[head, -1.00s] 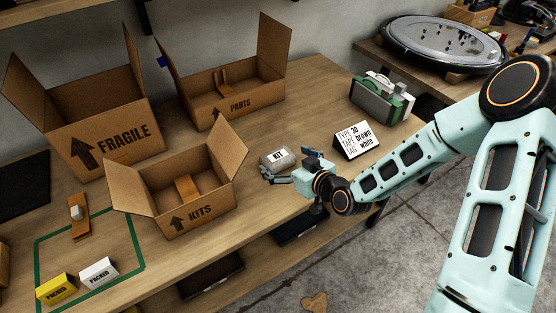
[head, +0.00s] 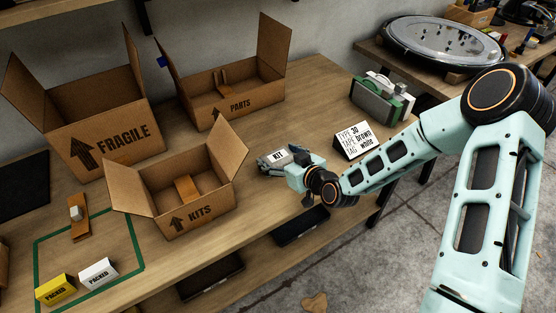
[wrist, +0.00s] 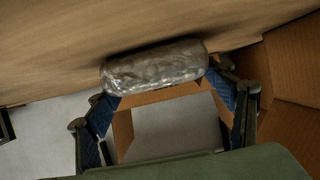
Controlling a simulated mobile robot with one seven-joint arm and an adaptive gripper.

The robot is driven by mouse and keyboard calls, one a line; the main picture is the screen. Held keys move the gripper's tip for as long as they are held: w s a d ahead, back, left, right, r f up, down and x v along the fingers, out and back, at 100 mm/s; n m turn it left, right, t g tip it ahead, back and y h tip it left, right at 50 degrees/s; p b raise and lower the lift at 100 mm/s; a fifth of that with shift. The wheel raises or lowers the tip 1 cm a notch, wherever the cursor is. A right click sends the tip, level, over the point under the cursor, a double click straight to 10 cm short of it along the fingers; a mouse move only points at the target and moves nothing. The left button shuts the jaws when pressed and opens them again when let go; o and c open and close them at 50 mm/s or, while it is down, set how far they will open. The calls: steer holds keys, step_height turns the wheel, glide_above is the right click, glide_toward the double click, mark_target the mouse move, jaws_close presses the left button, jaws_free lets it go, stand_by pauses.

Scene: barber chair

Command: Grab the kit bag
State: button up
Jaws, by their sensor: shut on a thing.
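The kit bag (head: 276,159) is a small silvery packet with a white KIT label, on the table right of the KITS box (head: 200,212). My gripper (head: 284,163) is at the bag, with its fingers around it and shut on it. In the wrist view the shiny grey bag (wrist: 155,68) lies across between the two dark fingertips (wrist: 165,88). Part of the bag is hidden by my gripper in the head view.
Open FRAGILE (head: 110,140) and PARTS (head: 225,110) boxes stand at the back. A TYPE/TAPE/TAG card (head: 353,141) and tape dispensers (head: 380,103) stand to the right. Yellow and white PACKED boxes (head: 98,272) sit front left. The table front edge is near my gripper.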

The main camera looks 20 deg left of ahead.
mark_target(279, 157)
steer(key=shift+r, duration=0.2)
steer(key=shift+r, duration=0.2)
steer(key=r, duration=0.3)
steer(key=shift+s+d+r+p, duration=0.2)
steer(key=shift+d+r+p, duration=0.05)
steer(key=shift+p, duration=0.1)
steer(key=s+d+r+p, duration=0.7)
steer(key=s+r+p, duration=0.1)
steer(key=s+p, duration=0.3)
steer(key=shift+d+r+p, duration=0.3)
steer(key=shift+r+p, duration=0.1)
steer(key=shift+p, duration=0.35)
